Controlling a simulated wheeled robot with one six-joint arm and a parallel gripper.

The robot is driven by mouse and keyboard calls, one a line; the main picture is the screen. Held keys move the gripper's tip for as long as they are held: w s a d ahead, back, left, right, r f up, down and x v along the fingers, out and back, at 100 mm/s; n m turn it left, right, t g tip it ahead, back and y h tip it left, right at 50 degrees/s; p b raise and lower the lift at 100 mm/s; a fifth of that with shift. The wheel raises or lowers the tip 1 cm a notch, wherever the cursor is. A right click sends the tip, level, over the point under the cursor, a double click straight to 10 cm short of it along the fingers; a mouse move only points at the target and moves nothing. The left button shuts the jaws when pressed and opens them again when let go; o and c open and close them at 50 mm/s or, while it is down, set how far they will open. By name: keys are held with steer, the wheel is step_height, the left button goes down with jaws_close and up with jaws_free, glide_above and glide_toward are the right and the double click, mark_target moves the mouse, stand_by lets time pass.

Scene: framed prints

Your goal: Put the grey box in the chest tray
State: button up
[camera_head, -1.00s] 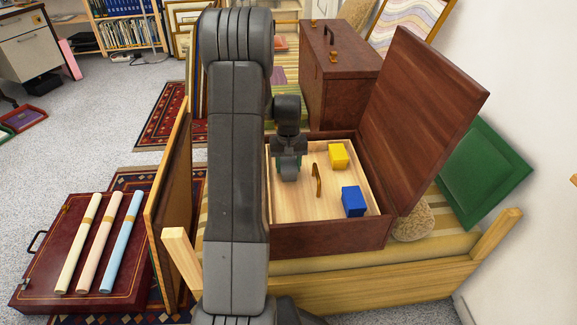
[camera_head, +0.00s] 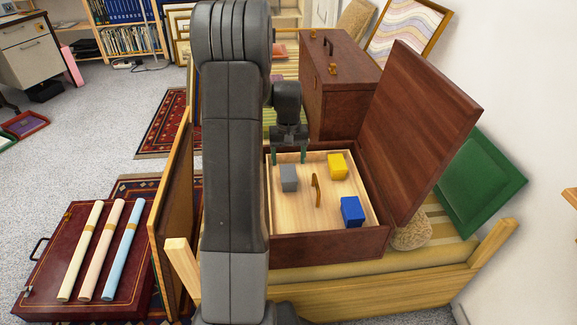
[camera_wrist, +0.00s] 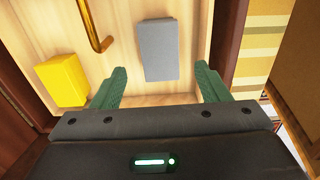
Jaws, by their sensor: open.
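The grey box (camera_head: 289,178) rests on the floor of the light wooden tray (camera_head: 310,224) inside the open brown chest (camera_head: 330,247), near the tray's left side. In the wrist view the grey box (camera_wrist: 158,49) lies ahead of the fingertips, apart from both. My gripper (camera_head: 289,157) is open and empty, at the far edge of the tray behind the box. In the wrist view my gripper's green fingers (camera_wrist: 160,82) are spread wide.
A yellow block (camera_head: 337,166) and a blue block (camera_head: 352,211) share the tray, with a brass handle (camera_head: 316,190) between them and the grey box. The raised lid (camera_head: 420,135) stands at the right. A closed brown chest (camera_head: 340,90) stands behind.

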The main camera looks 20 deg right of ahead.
mark_target(288, 173)
steer(key=shift+r+p, duration=0.35)
steer(key=shift+r, duration=1.75)
